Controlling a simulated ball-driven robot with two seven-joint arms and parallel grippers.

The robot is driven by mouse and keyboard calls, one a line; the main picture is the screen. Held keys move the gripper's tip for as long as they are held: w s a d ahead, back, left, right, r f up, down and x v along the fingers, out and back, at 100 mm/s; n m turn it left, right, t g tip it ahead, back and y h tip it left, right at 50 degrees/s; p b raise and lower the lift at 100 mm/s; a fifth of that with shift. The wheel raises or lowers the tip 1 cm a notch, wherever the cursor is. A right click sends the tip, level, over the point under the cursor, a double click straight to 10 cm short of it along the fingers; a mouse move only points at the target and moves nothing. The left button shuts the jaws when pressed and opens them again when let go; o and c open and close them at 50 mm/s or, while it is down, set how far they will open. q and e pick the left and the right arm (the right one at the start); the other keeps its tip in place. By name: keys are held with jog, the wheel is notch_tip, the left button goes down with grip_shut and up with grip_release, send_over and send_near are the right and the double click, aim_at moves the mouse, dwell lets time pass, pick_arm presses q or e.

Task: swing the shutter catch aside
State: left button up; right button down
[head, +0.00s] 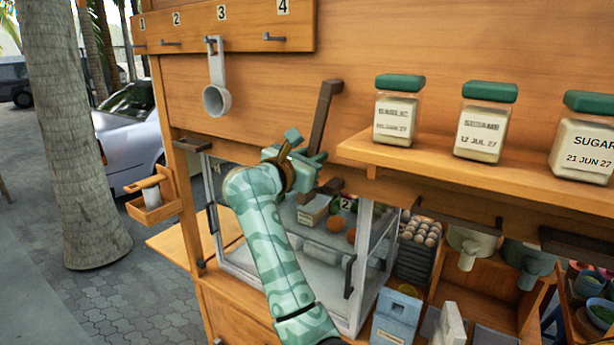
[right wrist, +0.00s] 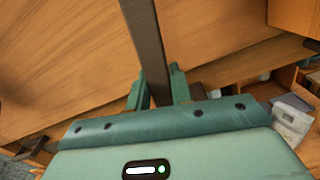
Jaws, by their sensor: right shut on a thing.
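The shutter catch (head: 325,108) is a dark brown bar on the wooden front panel, tilted with its upper end leaning right in the head view. My green right gripper (head: 314,166) is at the lower part of the bar. In the right wrist view the catch (right wrist: 147,38) runs down between the two fingers of the gripper (right wrist: 158,88), which is shut on it. The catch's lower end is partly hidden by the gripper. My left gripper is not in view.
A wooden shelf (head: 430,166) with green-lidded jars is just right of the catch. A grey scoop (head: 216,98) hangs from a numbered hook rail (head: 240,40) to the left. A glass-fronted case (head: 235,262) stands below, behind my right arm.

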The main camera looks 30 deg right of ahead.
jog(key=w+m+b, duration=0.1)
jog(key=b, duration=0.1)
jog(key=w+b, duration=0.1)
jog(key=shift+a+m+b, duration=0.4)
jog(key=shift+w+r, duration=0.2)
jog(key=shift+r, duration=0.05)
jog(key=shift+a+r+m+b, duration=0.1)
jog(key=shift+r+m+b, duration=0.05)
jog(key=shift+m+b, duration=0.15)
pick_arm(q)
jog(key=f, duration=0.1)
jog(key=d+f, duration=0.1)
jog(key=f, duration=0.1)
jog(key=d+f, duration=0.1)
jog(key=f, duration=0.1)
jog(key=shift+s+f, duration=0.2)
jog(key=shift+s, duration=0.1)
pick_arm(e)
jog(key=shift+r, duration=0.2)
jog(key=c, duration=1.4)
grip_release()
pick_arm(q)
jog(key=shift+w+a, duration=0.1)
pick_arm(e)
jog(key=shift+o, duration=0.8)
jog(key=shift+w+f, duration=0.15)
